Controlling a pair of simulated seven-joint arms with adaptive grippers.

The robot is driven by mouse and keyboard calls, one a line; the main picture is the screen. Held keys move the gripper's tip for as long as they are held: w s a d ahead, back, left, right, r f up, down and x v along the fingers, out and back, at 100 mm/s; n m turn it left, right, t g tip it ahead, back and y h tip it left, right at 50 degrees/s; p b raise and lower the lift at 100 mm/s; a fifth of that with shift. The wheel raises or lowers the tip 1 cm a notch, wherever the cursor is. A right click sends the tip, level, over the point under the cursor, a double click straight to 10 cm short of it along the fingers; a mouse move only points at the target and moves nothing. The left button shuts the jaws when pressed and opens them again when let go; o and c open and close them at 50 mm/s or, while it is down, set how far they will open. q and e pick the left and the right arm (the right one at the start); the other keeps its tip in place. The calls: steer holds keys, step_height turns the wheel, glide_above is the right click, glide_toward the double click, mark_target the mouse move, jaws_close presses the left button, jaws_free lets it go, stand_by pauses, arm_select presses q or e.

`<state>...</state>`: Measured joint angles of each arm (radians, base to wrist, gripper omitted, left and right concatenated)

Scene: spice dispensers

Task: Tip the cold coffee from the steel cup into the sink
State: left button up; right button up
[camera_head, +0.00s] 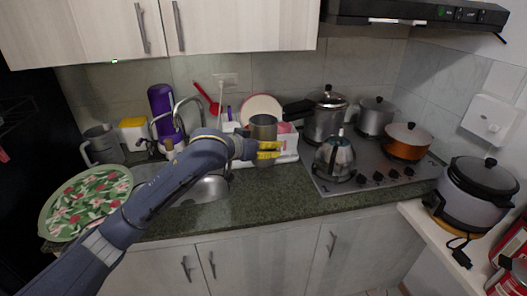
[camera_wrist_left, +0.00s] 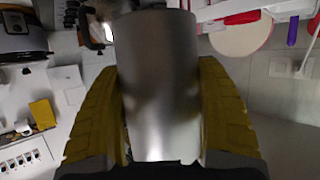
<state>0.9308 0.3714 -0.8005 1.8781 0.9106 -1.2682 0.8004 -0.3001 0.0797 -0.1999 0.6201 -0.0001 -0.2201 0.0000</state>
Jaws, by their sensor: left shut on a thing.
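My left gripper (camera_head: 268,150) is shut on the steel cup (camera_head: 263,127) and holds it up in front of the white dish rack, right of the sink. The cup looks upright in the head view; its inside and any coffee are hidden. In the left wrist view the cup (camera_wrist_left: 160,85) stands between the yellow fingers of the gripper (camera_wrist_left: 160,115). The sink (camera_head: 205,189) is below my left forearm, which covers much of it. My right gripper is in neither view.
A tap (camera_head: 180,107) rises behind the sink, with a purple container (camera_head: 160,105) beside it. A floral tray (camera_head: 88,203) lies left. A kettle (camera_head: 334,157) and several pots stand on the hob at right. Granite counter (camera_head: 270,203) is clear in front of the rack.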

mark_target(263, 134)
arm_select(q)
steer(key=shift+r, duration=1.65)
